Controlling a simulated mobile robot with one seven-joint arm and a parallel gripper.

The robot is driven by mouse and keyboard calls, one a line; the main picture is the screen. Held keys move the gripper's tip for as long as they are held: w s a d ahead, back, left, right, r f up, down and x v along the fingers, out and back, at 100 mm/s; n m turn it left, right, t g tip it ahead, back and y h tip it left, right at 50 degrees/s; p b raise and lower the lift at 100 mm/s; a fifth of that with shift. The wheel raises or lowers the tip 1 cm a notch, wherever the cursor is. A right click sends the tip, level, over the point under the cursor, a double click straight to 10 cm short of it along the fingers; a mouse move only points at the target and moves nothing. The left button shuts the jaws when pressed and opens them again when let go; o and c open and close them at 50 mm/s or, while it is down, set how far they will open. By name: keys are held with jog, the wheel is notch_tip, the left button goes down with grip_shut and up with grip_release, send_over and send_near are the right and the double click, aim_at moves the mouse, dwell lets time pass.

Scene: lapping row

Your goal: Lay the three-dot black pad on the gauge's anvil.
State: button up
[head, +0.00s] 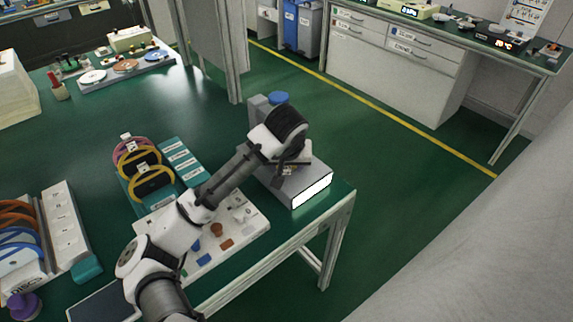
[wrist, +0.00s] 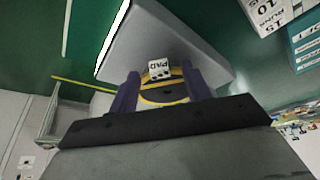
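My gripper (head: 290,158) is over the grey gauge (head: 312,184) at the table's right corner. In the wrist view my gripper (wrist: 160,72) has its two fingers against either side of a yellow-rimmed black pad (wrist: 165,97). The pad's white tag reads PAD and bears what look like three small dots. The gauge's grey body (wrist: 185,42) lies beyond the pad, with its lit white display at one side. The anvil is hidden behind the pad and gripper. I cannot tell whether the pad touches it.
A rack holds yellow- and pink-rimmed pads (head: 152,182) beside a teal labelled block (head: 183,160). A white board (head: 255,224) with small coloured parts lies in front of the gauge. Orange and blue rings stand in a holder (head: 20,262) at the left.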

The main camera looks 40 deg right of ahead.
jog(key=v, duration=1.4)
jog(key=shift+f, duration=0.15)
